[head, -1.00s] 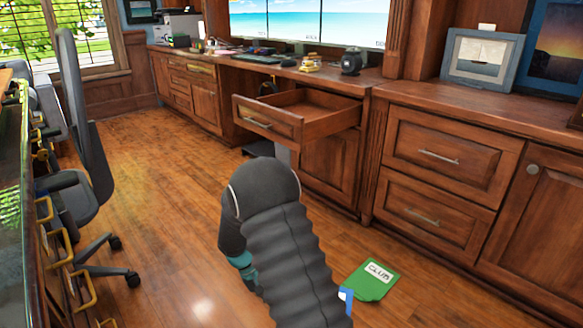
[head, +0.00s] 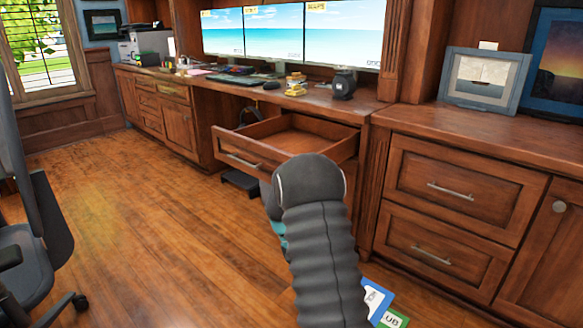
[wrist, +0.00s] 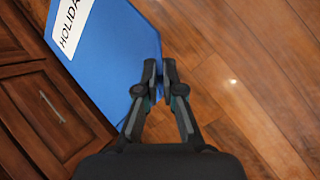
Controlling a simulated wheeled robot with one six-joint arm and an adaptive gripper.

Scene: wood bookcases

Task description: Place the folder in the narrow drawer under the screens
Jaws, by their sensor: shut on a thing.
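A blue folder (wrist: 112,50) with a white label reading "HOLIDA…" fills the upper left of the wrist view. My gripper (wrist: 159,75) is shut on its right edge. In the head view a corner of the blue folder (head: 374,303) shows to the right of my arm; the arm hides the rest and my gripper. The narrow drawer (head: 242,149) under the screens (head: 345,32) is pulled out, and its visible inside looks empty. My arm overlaps its front right part in the picture.
A green folder (head: 398,318) shows partly beside the blue one at the bottom. Closed drawers (head: 445,190) stand at the right. An office chair (head: 42,235) is at the left. The wooden floor between is clear. A black object (head: 343,83) stands on the desktop.

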